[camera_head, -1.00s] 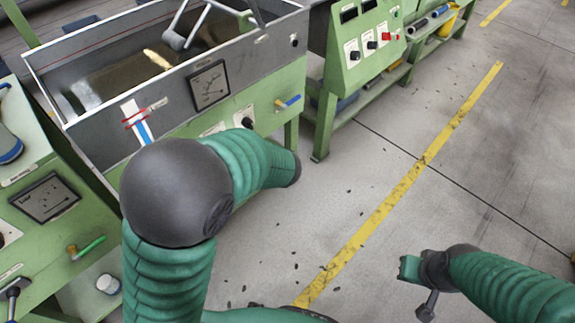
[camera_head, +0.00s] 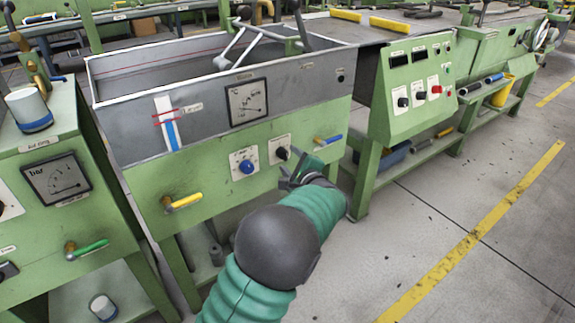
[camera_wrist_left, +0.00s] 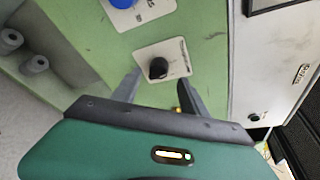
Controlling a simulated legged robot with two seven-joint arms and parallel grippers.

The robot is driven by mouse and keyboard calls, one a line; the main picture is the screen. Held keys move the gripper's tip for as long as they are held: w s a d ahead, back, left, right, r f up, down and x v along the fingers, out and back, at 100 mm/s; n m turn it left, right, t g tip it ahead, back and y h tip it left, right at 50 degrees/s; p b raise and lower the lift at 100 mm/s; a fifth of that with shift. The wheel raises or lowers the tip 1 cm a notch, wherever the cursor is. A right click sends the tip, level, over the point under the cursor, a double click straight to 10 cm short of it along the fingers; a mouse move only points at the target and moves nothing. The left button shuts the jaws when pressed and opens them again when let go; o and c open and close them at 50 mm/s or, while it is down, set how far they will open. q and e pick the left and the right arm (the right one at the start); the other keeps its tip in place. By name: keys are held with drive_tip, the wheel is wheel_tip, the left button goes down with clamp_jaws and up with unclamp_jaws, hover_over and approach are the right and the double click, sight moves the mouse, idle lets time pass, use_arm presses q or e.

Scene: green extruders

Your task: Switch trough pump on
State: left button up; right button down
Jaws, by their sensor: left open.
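The trough pump switch appears to be the black rotary knob (camera_head: 282,153) on a white plate on the front of the green trough (camera_head: 215,200). Its label is too small to read. The knob (camera_wrist_left: 158,68) also shows in the left wrist view, framed between my fingertips. My left gripper (camera_head: 292,168) is open and empty, with its fingers pointing at the knob from just in front and slightly below. Whether a finger touches the knob cannot be told. My right gripper is out of view.
A blue knob (camera_head: 246,166) sits left of the black one. A yellow-handled valve (camera_head: 183,203) and a blue-handled valve (camera_head: 328,140) stick out of the trough's front. A control box (camera_head: 412,85) stands to the right. The floor at the right is clear.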

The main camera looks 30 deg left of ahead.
sight(284, 156)
use_arm(q)
drive_tip(key=x, duration=0.4)
drive_tip(key=shift+s+a+f, duration=0.1)
drive_tip(key=shift+s, duration=0.15)
drive_tip(key=shift+c, duration=0.2)
drive_tip(key=shift+d, duration=0.25)
drive_tip(key=shift+c, duration=1.2)
drive_tip(key=shift+a, duration=0.1)
clamp_jaws()
